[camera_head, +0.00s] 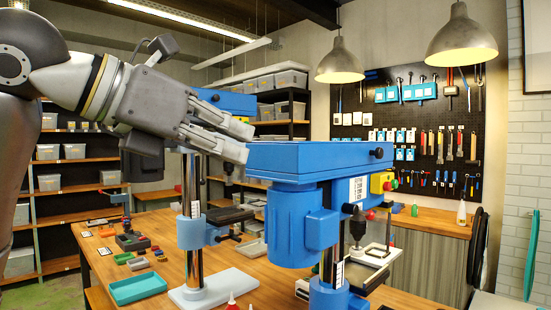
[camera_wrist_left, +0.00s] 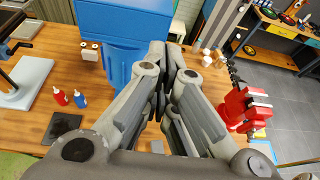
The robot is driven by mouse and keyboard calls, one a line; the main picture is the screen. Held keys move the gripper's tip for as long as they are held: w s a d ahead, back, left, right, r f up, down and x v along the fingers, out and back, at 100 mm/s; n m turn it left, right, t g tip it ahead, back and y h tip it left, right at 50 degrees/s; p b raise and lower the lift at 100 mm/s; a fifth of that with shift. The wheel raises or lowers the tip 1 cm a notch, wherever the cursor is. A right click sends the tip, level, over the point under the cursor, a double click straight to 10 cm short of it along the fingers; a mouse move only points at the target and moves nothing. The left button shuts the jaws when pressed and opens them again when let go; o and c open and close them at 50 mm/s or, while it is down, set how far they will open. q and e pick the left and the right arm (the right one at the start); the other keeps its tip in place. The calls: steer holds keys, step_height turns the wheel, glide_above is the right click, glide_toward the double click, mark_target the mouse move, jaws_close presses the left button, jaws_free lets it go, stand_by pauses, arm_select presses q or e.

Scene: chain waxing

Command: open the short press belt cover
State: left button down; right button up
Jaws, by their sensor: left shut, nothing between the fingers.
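The nearer blue press stands on the wooden bench and looks lower than the press behind it. Its flat blue belt cover (camera_head: 318,156) is closed, with a black knob (camera_head: 377,153) at its right end. The blue cover (camera_wrist_left: 122,22) also shows at the top of the left wrist view, above the motor housing. My left gripper (camera_head: 243,141) is shut and empty beside the left end of the cover, roughly level with its top. I cannot tell whether it touches the cover. In the left wrist view the closed fingers (camera_wrist_left: 171,62) partly hide the cover's edge. My right gripper is not in view.
Another blue press (camera_head: 228,101) stands behind my left gripper, partly hidden. A teal tray (camera_head: 138,288) and small bins lie on the bench at left. Red and blue bottles (camera_wrist_left: 70,98) and a red vise (camera_wrist_left: 246,106) stand on the bench. Lamps (camera_head: 461,40) hang above.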

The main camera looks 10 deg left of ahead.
arm_select(q)
steer(key=w+a+p+x, duration=0.1)
steer(key=p+x, duration=0.2)
steer(key=x, duration=0.6)
steer(key=shift+y, duration=0.3)
steer(key=shift+w+d+r+n, duration=0.1)
steer(key=shift+n, duration=0.2)
steer(key=shift+r, duration=0.3)
